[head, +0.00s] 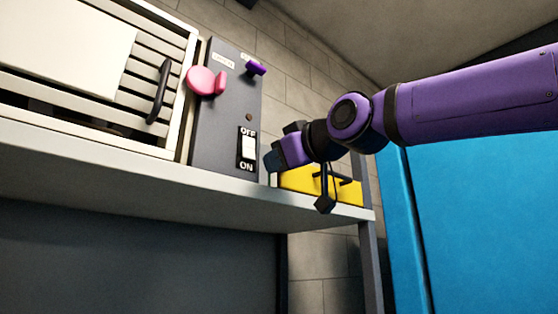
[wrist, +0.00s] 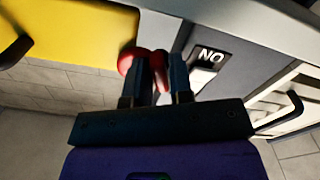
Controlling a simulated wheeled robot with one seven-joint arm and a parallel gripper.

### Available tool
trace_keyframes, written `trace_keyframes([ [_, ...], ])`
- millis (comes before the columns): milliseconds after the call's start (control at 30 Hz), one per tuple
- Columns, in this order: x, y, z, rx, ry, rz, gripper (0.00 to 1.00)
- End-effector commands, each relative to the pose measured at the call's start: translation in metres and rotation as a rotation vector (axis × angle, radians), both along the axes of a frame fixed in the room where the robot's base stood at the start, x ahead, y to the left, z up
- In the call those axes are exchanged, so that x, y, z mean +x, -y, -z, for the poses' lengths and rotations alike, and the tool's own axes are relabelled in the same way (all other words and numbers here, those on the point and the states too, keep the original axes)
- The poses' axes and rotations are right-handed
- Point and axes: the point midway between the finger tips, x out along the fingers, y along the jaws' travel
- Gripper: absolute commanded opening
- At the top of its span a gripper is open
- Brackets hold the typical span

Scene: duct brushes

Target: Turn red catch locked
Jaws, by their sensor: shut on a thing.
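The red catch (wrist: 126,61) shows in the wrist view as a round red base with a raised tab, low on the grey panel's edge near the yellow box. My gripper (wrist: 158,77) has its two dark fingers on either side of the tab and is shut on it. The fingers cover part of the catch, so its exact turn angle is hard to tell. In the head view my gripper (head: 272,156) is at the right edge of the grey panel (head: 225,125), and the catch is hidden behind it.
A pink knob (head: 205,80) and a purple catch (head: 255,68) sit higher on the panel, above an OFF/ON switch (head: 248,148). A yellow box (head: 300,179) with a black handle stands on the shelf beneath my wrist. A white slatted unit (head: 150,85) is at left.

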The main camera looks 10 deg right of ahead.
Motion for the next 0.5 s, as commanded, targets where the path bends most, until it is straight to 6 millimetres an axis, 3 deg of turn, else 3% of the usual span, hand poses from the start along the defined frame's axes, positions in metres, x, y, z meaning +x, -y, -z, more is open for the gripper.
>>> trace_keyframes([
  [500, 0.0006, 0.0001, 0.0018, 0.307, -0.212, 0.002, 0.0],
])
